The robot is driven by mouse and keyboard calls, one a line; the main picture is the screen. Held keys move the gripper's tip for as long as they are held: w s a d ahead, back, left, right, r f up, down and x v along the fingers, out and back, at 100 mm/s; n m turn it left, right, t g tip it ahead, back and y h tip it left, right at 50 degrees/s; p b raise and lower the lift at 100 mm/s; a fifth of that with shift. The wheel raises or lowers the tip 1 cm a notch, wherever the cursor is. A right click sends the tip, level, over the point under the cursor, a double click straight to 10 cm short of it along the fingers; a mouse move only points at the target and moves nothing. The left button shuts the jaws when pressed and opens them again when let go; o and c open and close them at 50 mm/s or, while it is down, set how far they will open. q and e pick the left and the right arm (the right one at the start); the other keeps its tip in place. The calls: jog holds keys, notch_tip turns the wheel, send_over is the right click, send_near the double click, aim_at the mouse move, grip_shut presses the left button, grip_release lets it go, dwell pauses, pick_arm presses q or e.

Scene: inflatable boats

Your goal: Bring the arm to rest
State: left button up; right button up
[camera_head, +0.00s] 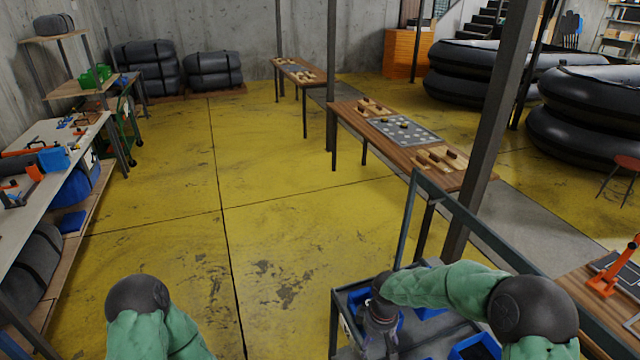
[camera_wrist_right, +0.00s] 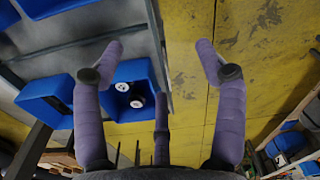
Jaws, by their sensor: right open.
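My right gripper (camera_head: 380,322) hangs over the left side of the grey cart (camera_head: 352,293) in the head view, in front of a blue bin. In the right wrist view my right gripper (camera_wrist_right: 160,52) has its purple fingers spread wide, with nothing between them. The blue bin (camera_wrist_right: 132,72) with a few small white-topped round parts lies below and left of its middle. In the head view my left arm shows only as a green and black piece at the bottom left; its gripper is out of view.
The cart's upright frame (camera_head: 405,222) and a dark post (camera_head: 490,130) stand close to my right arm. A cluttered workbench (camera_head: 70,130) is at the left. Wooden tables (camera_head: 345,118) stand beyond. The yellow floor (camera_head: 285,225) between is clear.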

pick_arm(q)
notch_tip(320, 180, down, 10)
jog(key=b, duration=0.9)
jog(key=shift+w+d, duration=0.15)
jog(key=shift+w, duration=0.3)
pick_arm(e)
jog(key=s+a+f+m+y, duration=0.1)
jog(key=s+a+f+m, duration=0.1)
jog(key=s+f+m, duration=0.3)
jog(key=s+a+f+m+y, duration=0.2)
jog(key=s+f+m, duration=0.3)
jog(key=s+f, duration=0.8)
notch_tip(320, 180, down, 9)
jog(key=shift+s+a+f+y, duration=0.2)
jog(key=shift+s+a+y, duration=0.1)
jog(key=shift+s+a, duration=0.1)
pick_arm(q)
jog(key=shift+f, duration=0.1)
